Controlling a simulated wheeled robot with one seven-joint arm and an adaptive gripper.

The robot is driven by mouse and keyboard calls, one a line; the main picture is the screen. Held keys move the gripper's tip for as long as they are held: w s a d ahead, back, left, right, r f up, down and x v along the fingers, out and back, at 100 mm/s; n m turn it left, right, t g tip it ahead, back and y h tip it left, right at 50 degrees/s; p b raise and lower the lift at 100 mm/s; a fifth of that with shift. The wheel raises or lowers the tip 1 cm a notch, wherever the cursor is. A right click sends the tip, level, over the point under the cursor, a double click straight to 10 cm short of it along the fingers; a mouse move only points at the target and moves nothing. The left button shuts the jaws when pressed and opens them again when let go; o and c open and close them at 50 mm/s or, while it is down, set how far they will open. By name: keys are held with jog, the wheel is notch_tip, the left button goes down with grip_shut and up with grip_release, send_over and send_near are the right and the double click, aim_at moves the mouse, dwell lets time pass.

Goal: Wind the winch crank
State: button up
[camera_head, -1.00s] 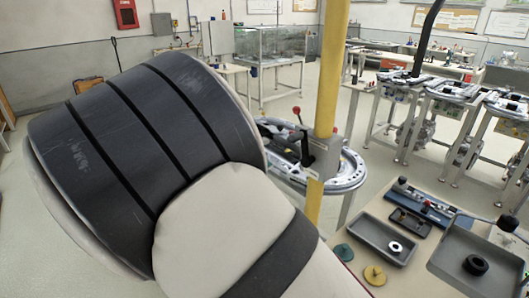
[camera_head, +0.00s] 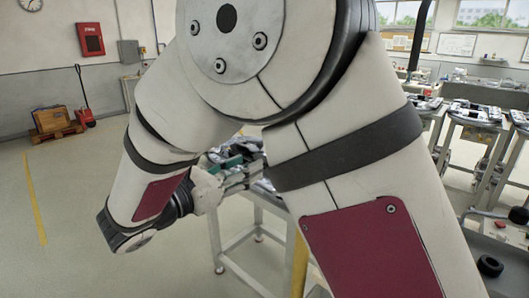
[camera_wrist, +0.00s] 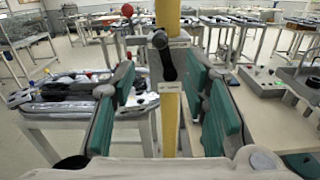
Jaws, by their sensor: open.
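In the wrist view a yellow post (camera_wrist: 171,120) rises behind the gap between my fingers. A grey winch housing (camera_wrist: 176,42) is fixed to it. A short black crank arm (camera_wrist: 165,58) shows on the housing's near face, roughly between the green finger pads. A red ball knob (camera_wrist: 127,10) stands up to the left; whether it belongs to the crank is unclear. My gripper (camera_wrist: 160,82) is open and empty, with no visible contact. In the head view my arm hides the winch; only a low piece of the post (camera_head: 300,265) shows.
A white-framed table (camera_wrist: 75,125) with grey parts stands left of the post. In the head view a black ring (camera_head: 490,265) lies at the right edge. Open floor (camera_head: 90,200) lies at the left.

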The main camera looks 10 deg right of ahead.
jog(key=p+x, duration=0.2)
jog(key=x, duration=1.1)
jog(key=shift+w+d, duration=0.15)
jog(key=shift+d, duration=0.05)
grip_shut()
